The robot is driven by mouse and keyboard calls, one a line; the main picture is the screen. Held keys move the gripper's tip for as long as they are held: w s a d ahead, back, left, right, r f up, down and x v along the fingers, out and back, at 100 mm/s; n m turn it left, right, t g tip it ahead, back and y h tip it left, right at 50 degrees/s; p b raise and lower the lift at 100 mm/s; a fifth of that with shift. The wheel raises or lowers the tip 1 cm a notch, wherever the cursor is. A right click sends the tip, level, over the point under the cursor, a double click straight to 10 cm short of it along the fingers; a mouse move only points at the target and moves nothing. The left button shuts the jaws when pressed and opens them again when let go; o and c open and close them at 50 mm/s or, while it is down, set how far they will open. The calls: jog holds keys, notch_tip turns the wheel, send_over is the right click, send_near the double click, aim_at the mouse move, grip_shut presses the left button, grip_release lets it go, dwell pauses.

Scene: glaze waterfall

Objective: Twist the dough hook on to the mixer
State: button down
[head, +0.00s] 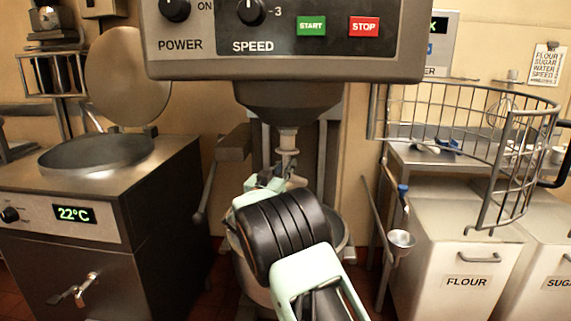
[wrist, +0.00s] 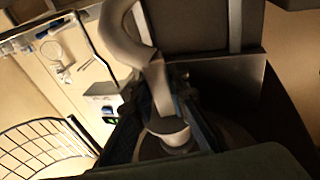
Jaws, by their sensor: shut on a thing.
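The mixer (head: 285,58) stands straight ahead, with its pale drive shaft (head: 288,138) pointing down from the head. My gripper (head: 268,180) is just below the shaft, shut on the metal dough hook. In the wrist view the dough hook (wrist: 155,80) passes between my fingers (wrist: 168,115), with its collar (wrist: 168,130) at the fingertips and its curved part on the far side. In the head view my gripper and arm hide most of the hook. The hook's top is close under the shaft; I cannot tell whether they touch. The mixer bowl (head: 342,255) is below, partly hidden.
The wire guard (head: 535,105) sticks out at the right, and also shows in the wrist view (wrist: 40,150). A lever (head: 208,185) is left of the bowl. A kettle unit (head: 150,190) stands left, a flour bin (head: 455,250) right.

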jog(key=shift+d+h, duration=0.5)
jog(key=shift+d, duration=0.5)
jog(key=c, duration=1.8)
grip_release()
jog(key=shift+d+r+m, duration=0.1)
jog(key=shift+d+m, duration=0.1)
jog(key=shift+m, duration=0.1)
jog(key=shift+a, duration=0.15)
jog(key=shift+o, duration=0.7)
jog(key=shift+f, duration=0.2)
jog(key=o, duration=1.4)
jog(key=shift+a+r, duration=0.15)
jog(key=shift+a, duration=0.15)
jog(key=shift+s+a, duration=0.1)
jog(key=shift+s, duration=0.05)
jog(key=shift+s+a+r, duration=0.15)
jog(key=shift+s+a, duration=0.45)
jog(key=shift+s, duration=1.1)
jog(key=shift+s+a+r, duration=0.1)
jog(key=shift+s+a, duration=0.5)
jog(key=shift+s, duration=1.1)
jog(key=shift+s+a+r, duration=0.15)
jog(key=shift+s+a, duration=0.45)
jog(key=shift+s, duration=1.1)
